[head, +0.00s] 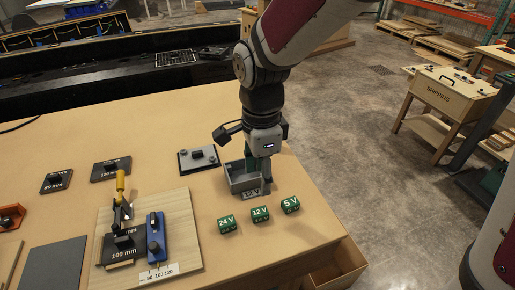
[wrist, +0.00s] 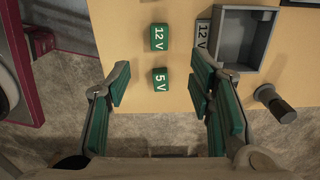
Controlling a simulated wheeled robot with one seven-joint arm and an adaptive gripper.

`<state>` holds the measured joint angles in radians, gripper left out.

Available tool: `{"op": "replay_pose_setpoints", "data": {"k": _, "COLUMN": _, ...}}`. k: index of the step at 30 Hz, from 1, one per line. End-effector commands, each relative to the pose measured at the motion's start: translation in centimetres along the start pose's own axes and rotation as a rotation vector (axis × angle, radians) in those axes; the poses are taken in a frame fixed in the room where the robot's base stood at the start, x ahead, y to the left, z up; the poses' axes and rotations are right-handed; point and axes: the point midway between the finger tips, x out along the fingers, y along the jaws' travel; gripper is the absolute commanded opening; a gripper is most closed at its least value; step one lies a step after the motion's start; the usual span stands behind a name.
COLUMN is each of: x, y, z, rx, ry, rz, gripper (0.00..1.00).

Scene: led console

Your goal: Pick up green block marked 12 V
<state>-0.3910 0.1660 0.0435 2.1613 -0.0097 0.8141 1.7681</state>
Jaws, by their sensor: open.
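The green block marked 12 V (head: 260,214) sits on the tan table in the head view, between two other green blocks. It also shows in the wrist view (wrist: 159,37), at the top middle, beyond the fingertips. The green block marked 5 V (head: 290,204) is to its right; in the wrist view it (wrist: 160,80) lies between my fingertips as seen from above. The green block marked 24 V (head: 227,224) is to its left. My gripper (wrist: 160,88) is open and empty, with green finger pads. In the head view its fingers are largely hidden behind the grey tray.
A grey tray (wrist: 219,40) labelled 12 V stands close beside the blocks. A plate with a dark knob (head: 197,157) is behind it. A wooden board (head: 179,230) with a clamp and a blue part is at left. The table's edge lies close to the 5 V block.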

Motion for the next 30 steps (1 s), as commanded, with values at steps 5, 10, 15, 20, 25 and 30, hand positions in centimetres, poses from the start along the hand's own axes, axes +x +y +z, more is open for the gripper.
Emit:
{"op": "replay_pose_setpoints", "data": {"k": 5, "x": 3.2, "y": 0.2, "z": 0.0, "rx": -0.001, "ry": 0.001, "rz": 0.007, "gripper": 0.48}}
{"op": "replay_pose_setpoints", "data": {"k": 10, "x": 6.2, "y": 0.1, "z": 0.0, "rx": -0.002, "ry": 0.001, "rz": 0.006, "gripper": 0.48}}
{"op": "replay_pose_setpoints", "data": {"k": 15, "x": 7.8, "y": 0.1, "z": 0.0, "rx": -0.002, "ry": 0.001, "rz": 0.002, "gripper": 0.48}}
{"op": "replay_pose_setpoints", "data": {"k": 20, "x": 8.7, "y": 0.1, "z": 0.0, "rx": -0.001, "ry": 0.001, "rz": 0.003, "gripper": 0.48}}
{"op": "replay_pose_setpoints", "data": {"k": 25, "x": 10.9, "y": 0.3, "z": 0.0, "rx": -0.002, "ry": 0.001, "rz": 0.005, "gripper": 0.48}}
{"op": "replay_pose_setpoints", "data": {"k": 30, "x": 12.8, "y": 0.2, "z": 0.0, "rx": -0.001, "ry": 0.0, "rz": 0.002, "gripper": 0.48}}
